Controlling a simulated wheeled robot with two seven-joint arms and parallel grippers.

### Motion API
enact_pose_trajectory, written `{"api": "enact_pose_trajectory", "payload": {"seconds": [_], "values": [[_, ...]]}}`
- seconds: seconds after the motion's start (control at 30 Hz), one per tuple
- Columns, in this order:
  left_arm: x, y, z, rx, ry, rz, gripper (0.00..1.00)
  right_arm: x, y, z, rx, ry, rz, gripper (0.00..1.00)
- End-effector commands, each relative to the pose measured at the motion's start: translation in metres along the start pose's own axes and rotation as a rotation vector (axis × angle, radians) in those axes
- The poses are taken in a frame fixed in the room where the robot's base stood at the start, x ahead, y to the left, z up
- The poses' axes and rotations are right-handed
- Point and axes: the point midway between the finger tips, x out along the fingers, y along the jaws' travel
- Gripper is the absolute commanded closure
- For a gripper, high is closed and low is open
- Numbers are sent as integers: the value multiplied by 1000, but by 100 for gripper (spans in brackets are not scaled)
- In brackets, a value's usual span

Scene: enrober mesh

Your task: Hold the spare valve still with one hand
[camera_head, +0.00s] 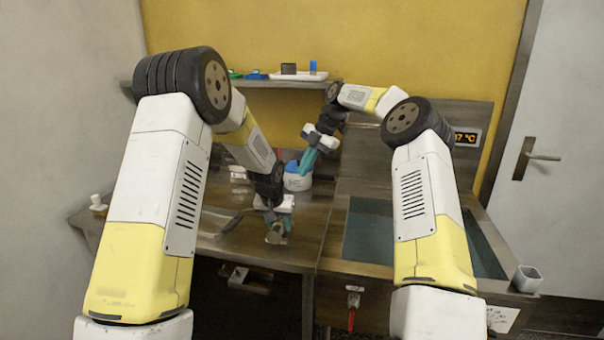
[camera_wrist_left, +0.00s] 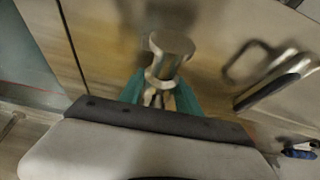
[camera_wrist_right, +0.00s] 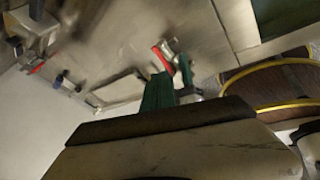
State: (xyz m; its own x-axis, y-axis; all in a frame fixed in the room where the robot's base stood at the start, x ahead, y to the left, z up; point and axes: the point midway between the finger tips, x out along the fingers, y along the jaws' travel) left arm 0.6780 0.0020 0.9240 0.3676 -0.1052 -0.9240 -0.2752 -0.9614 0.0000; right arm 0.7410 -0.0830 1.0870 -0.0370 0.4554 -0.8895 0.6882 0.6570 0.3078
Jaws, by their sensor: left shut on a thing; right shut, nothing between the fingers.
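The spare valve (camera_head: 277,234), as I take it, is a small metal piece between the teal fingers of my left gripper (camera_head: 278,226), low over the wooden counter. In the left wrist view the metal piece (camera_wrist_left: 170,55) shows a round, shiny end up, with the teal fingers (camera_wrist_left: 160,97) shut on both sides of it. I cannot tell whether it touches the counter. My right gripper (camera_head: 308,158) is shut and empty, higher and farther back, beside a white pot.
The white pot (camera_head: 298,182) holds something blue. A shelf (camera_head: 260,84) at the back carries a white tray and small coloured items. A dark sunken basin (camera_head: 370,235) lies right of the counter. A red-handled fitting (camera_head: 352,310) sits on the cabinet front.

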Motion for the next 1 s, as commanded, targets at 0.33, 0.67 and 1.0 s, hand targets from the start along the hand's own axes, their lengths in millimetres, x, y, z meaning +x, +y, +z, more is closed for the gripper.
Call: {"api": "enact_pose_trajectory", "payload": {"seconds": [0.33,0.67,1.0], "values": [[-1,0,-1,0,2,0,100,0,-1,0,12,2,3,100],[0,0,-1,0,2,0,100,5,-22,0,577,118,116,100],[0,0,-1,0,2,0,100,10,-65,5,1634,405,215,100]]}}
